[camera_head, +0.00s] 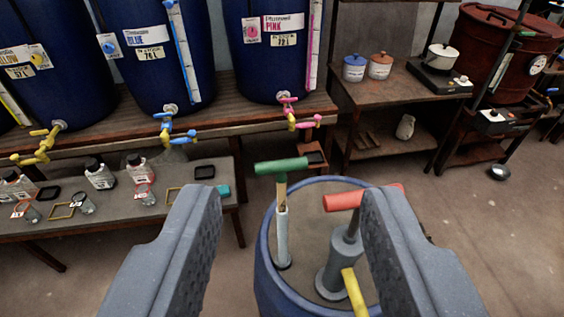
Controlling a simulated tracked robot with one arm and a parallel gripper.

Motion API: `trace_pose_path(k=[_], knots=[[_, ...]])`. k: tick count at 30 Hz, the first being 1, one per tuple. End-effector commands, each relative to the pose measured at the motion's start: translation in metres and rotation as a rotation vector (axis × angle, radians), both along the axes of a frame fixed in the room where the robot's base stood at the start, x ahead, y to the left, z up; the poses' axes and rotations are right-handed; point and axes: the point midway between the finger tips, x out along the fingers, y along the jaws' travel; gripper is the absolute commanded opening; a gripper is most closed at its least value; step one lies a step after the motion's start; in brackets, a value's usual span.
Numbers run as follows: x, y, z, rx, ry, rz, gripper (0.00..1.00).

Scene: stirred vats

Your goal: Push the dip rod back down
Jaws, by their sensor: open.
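A blue drum (265,268) with a grey top stands in front of me, between and beyond my fingers. A rod with a green T-handle (281,166), which looks like the dip rod, stands upright in a pale sleeve (282,232) at the left of the drum top. A short length of tan shaft shows between handle and sleeve. Beside it is a grey pump (340,262) with a red handle (345,201) and a yellow spout (354,292); my right finger covers part of it. My gripper (291,225) is open and empty, apart from both handles.
Dark blue vats with yellow, blue and pink taps (292,112) stand on a wooden bench (235,111) behind. A low table (110,220) at left holds bottles and small items. A shelf (405,100) with jars and a red-brown vat (507,50) are at right. Open floor lies at right.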

Motion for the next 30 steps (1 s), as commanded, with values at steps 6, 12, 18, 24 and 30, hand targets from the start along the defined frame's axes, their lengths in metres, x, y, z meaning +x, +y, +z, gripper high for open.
trace_pose_path(k=[6, 12, 18, 24, 30], knots=[[0.03, 0.005, 0.006, 0.066, 0.08, -0.06, 0.42], [0.073, 0.004, 0.009, 0.179, 0.192, -0.166, 0.42], [0.113, 0.006, 0.002, 0.289, 0.302, -0.288, 0.42], [0.149, 0.01, -0.01, 0.39, 0.394, -0.421, 0.42], [0.18, 0.017, -0.026, 0.486, 0.474, -0.564, 0.42]])
